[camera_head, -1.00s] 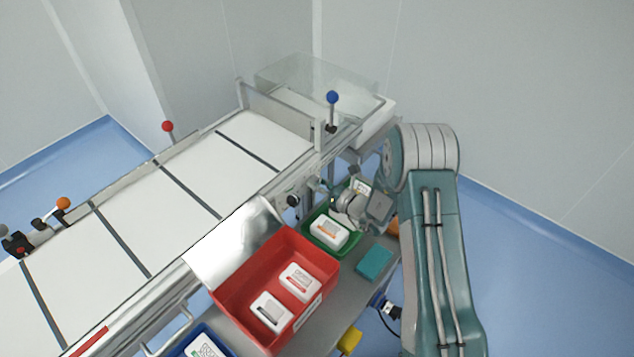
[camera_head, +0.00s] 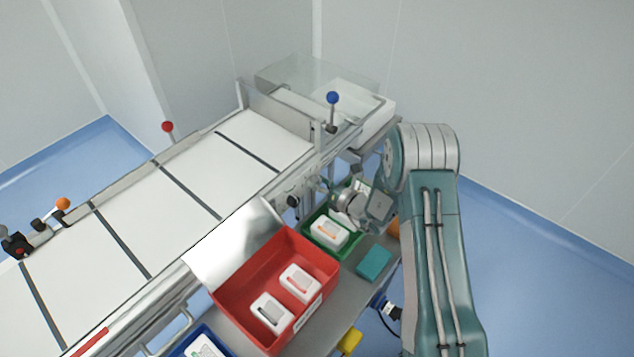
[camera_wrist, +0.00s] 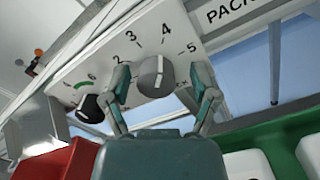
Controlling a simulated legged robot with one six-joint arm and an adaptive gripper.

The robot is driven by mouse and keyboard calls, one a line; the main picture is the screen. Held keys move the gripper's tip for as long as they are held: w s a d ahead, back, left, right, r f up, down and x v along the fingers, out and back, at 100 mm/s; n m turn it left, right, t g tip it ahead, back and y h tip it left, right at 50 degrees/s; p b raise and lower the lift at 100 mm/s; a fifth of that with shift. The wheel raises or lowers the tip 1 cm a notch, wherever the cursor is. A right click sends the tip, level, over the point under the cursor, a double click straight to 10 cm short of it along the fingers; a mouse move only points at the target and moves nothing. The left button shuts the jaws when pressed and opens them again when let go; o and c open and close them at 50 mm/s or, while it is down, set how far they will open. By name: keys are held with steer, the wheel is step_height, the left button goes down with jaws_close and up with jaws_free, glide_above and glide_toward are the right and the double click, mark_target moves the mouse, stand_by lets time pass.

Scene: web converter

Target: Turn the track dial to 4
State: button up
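The track dial (camera_wrist: 155,76) is a dark grey knob on a white panel, with the numbers 2, 3, 4 and 5 around it in the wrist view. A pale mark on the knob faces roughly the 4, but the exact setting is hard to tell. My gripper (camera_wrist: 161,82) is open, with one finger on each side of the dial. A gap shows at the right finger; contact at the left finger is unclear. In the head view my gripper (camera_head: 331,190) is small beside the conveyor's side, and the dial cannot be made out there.
A second, black knob (camera_wrist: 92,109) sits left of the dial; it also shows in the head view (camera_head: 293,201). Below are a green bin (camera_head: 318,244) and a red bin (camera_head: 233,296) holding white boxes. A blue-topped lever (camera_head: 332,98) stands above the conveyor.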

steer(key=shift+s, duration=0.1)
steer(key=v, duration=1.2)
steer(key=shift+f, duration=0.1)
steer(key=shift+a, duration=0.1)
